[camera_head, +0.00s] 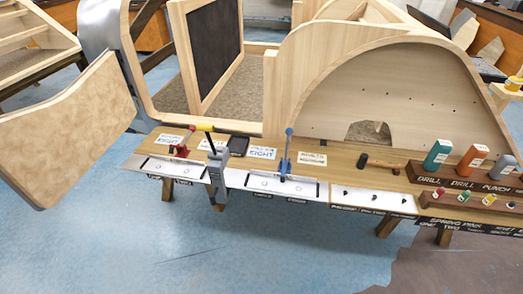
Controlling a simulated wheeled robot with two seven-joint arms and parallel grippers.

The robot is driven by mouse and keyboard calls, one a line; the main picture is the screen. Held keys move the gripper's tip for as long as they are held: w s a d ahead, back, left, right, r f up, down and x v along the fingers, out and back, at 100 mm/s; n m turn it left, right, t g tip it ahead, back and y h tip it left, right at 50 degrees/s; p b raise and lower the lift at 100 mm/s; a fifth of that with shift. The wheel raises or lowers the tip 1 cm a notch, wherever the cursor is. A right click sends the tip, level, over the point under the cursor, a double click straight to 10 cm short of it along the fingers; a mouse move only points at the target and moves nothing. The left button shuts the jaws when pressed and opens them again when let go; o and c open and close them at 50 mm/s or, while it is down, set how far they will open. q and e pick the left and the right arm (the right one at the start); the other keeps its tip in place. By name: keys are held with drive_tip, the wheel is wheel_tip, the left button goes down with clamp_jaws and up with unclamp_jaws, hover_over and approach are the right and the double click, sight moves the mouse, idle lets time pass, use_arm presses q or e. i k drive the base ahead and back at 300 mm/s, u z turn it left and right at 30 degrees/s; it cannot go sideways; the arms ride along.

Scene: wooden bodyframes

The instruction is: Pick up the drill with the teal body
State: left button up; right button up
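The drill with the teal body (437,155) stands upright toward the right end of the wooden workbench, at the back of a dark wooden holder. It has a pale label on its front, and its lower end is hidden by the holder. An orange-bodied tool (472,160) stands just to its right, and a grey-bodied one (502,168) stands beyond that. The holder's front carries the words drill, drill and punch. Neither of my grippers shows in this view.
A hammer-like tool (380,164) lies left of the drill. Red (182,150) and blue (286,152) clamp-like tools and a grey upright tool (217,172) are further left. Small coloured pieces sit in a front rack (465,204). Large wooden frames (390,80) rise behind. Blue floor in front is clear.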

sight(441, 149)
drive_tip(key=k, duration=0.65)
drive_tip(key=z, duration=0.55)
drive_tip(key=i, duration=0.5)
drive_tip(key=z, duration=0.8)
drive_tip(key=i, duration=0.55)
